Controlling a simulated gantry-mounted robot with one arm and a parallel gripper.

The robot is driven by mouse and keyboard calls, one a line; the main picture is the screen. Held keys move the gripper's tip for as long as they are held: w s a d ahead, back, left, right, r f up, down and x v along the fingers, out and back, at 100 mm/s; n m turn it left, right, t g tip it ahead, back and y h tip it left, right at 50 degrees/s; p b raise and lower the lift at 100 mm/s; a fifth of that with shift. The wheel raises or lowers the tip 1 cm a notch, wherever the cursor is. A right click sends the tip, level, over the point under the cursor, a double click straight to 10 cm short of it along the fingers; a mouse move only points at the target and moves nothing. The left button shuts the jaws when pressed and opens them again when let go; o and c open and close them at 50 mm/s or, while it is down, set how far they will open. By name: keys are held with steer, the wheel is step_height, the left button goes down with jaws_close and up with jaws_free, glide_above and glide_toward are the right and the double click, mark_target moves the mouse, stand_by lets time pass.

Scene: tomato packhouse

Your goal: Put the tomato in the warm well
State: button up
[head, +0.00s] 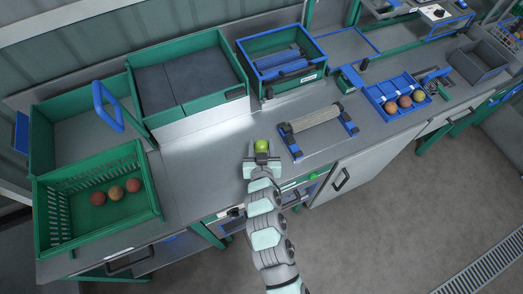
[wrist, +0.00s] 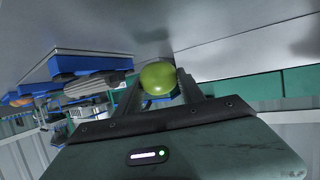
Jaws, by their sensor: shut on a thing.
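A green-yellow tomato (head: 261,146) is held between the fingertips of my gripper (head: 262,158), over the front part of the grey bench left of the roller stand. In the wrist view the same tomato (wrist: 158,78) sits between the two dark fingers of my gripper (wrist: 180,86), which is shut on it. Its height above the bench is hard to tell. No container is marked clearly enough to tell which is the warm well. A blue divided tray (head: 376,96) at the right holds several orange to yellowish tomatoes.
A slotted green crate (head: 85,178) at front left holds reddish tomatoes. Behind it stand a green bin with a blue handle (head: 101,104) and a green-walled box with grey panels (head: 238,72). A blue-rimmed green crate (head: 262,47) and a roller stand (head: 316,118) are near. Bench left of my gripper is clear.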

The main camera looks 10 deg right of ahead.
steer(key=shift+f, duration=1.9)
steer(key=shift+f, duration=0.15)
steer(key=o, duration=1.1)
steer(key=shift+c, duration=0.2)
